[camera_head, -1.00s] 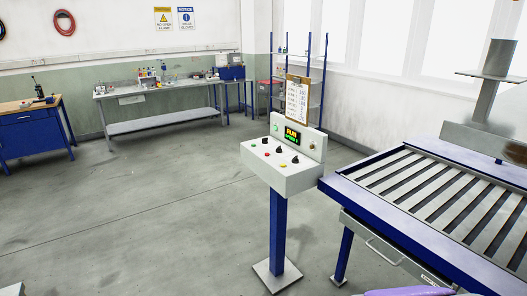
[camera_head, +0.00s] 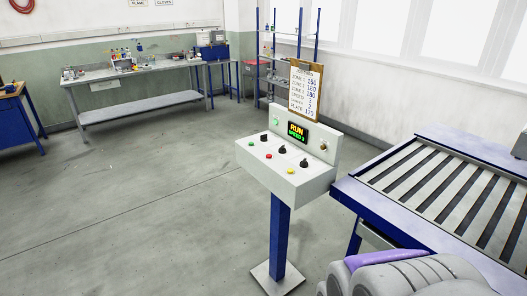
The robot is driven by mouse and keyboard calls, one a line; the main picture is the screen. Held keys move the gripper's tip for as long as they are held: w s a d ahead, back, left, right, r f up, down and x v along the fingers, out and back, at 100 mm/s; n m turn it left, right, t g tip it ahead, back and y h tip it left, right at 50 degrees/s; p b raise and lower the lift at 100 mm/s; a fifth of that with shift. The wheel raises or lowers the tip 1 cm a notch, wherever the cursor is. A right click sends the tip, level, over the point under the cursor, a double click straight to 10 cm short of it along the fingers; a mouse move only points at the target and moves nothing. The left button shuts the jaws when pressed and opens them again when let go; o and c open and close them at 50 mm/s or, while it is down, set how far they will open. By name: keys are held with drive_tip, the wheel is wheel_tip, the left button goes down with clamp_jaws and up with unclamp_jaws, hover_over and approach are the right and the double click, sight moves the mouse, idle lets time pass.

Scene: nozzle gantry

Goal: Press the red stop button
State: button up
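The red stop button (camera_head: 269,156) is a small red dot on the sloped top of a white control box (camera_head: 300,185). A green button (camera_head: 251,144) lies to its left and a yellow button (camera_head: 291,171) to its right, with black knobs (camera_head: 282,149) between and behind them. A lit display (camera_head: 298,132) on the upright back panel reads RUN. The box stands on a blue post (camera_head: 280,235). My grey and purple arm part shows at the lower right, in front of and to the right of the box. No gripper fingers are visible.
A blue-framed slatted table (camera_head: 430,190) stands close on the right of the control box. A clipboard (camera_head: 305,88) rises behind the panel. A metal workbench (camera_head: 140,98) is at the back left. The floor (camera_head: 130,200) left of the post is clear.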

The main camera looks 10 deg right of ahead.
drive_tip(key=shift+d, duration=0.15)
drive_tip(key=shift+c, duration=0.6)
clamp_jaws()
drive_tip(key=shift+w, duration=0.1)
idle(1.0)
